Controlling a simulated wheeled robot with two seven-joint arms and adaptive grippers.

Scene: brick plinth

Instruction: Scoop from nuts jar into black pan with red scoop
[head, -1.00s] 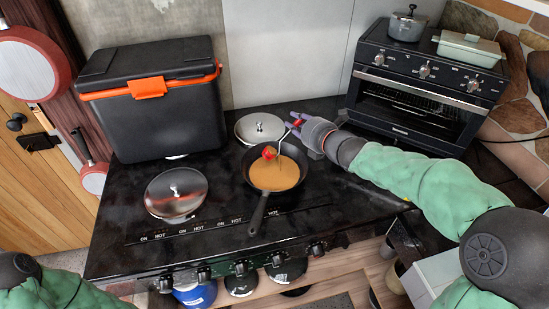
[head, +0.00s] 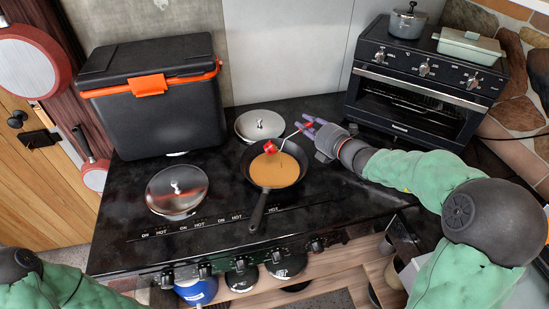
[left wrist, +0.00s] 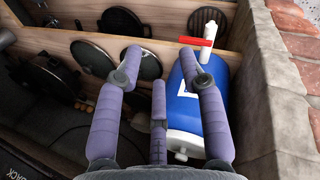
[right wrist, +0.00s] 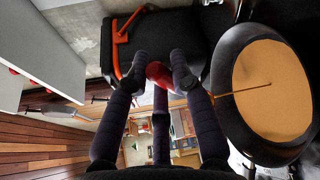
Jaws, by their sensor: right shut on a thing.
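The black pan (head: 258,212) sits on the dark stove top, with a flat tan-brown layer (head: 280,172) inside. The red scoop (head: 270,147) is over the pan's far left part; its thin rod runs up right to my right gripper (head: 310,127). In the right wrist view my right gripper (right wrist: 160,72) is shut on the scoop's red grip (right wrist: 158,75), beside the pan (right wrist: 225,75). Whether the scoop touches the contents, or holds anything, I cannot tell. I cannot make out a nuts jar. My left gripper (left wrist: 160,65) is open and empty over the lower shelf.
A steel lid (head: 260,124) lies behind the pan and another lid (head: 177,190) to its left. A black cooler (head: 155,105) stands at the back left, a toaster oven (head: 405,105) at the back right. A blue canister (left wrist: 182,95) stands below.

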